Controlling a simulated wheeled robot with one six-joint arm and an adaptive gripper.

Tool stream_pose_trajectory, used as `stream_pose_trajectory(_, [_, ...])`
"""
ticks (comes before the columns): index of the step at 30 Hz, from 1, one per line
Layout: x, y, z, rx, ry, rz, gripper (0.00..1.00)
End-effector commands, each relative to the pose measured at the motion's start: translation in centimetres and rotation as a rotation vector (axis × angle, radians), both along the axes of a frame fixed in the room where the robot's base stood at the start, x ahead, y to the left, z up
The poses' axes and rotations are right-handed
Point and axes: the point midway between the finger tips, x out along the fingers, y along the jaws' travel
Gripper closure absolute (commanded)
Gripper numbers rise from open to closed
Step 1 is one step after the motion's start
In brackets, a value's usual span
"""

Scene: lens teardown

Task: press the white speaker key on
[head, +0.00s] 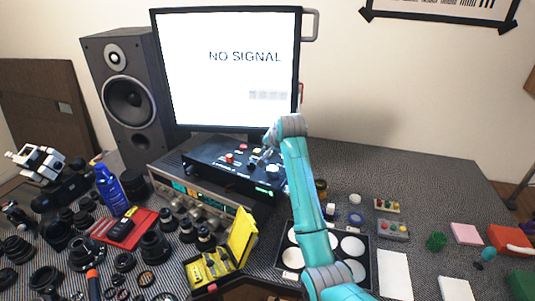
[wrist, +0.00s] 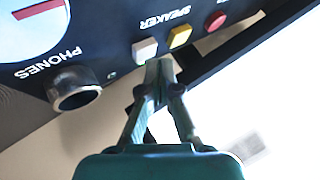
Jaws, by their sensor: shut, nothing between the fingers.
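The white key (wrist: 144,49) sits on the black panel of a box, by the upside-down word SPEAKER in the wrist view. A yellow key (wrist: 180,37) is just right of it and a round red button (wrist: 215,21) farther right. My gripper (wrist: 160,66) is shut and empty. Its tips overlap the white key's lower right edge in the picture, below the yellow key; I cannot tell whether they touch the panel. In the head view my gripper (head: 265,157) is over the right part of the black box (head: 210,163); I cannot make out the white key there.
The box stands on a silver receiver (head: 165,172), before a monitor (head: 230,70) reading NO SIGNAL. A PHONES socket (wrist: 75,92) lies left of my gripper in the wrist view. A yellow case (head: 240,237) and lens parts crowd the bench in front.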

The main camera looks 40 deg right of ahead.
Motion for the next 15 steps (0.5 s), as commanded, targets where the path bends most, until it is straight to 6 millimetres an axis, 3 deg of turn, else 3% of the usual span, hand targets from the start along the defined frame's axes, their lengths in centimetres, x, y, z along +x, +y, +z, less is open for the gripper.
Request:
stream_pose_trajectory(5, [0.0, 0.0, 0.2, 0.000, -0.001, 0.000, 1.00])
stream_pose_trajectory(15, [0.0, 0.0, 2.9, -0.001, -0.003, -0.001, 1.00])
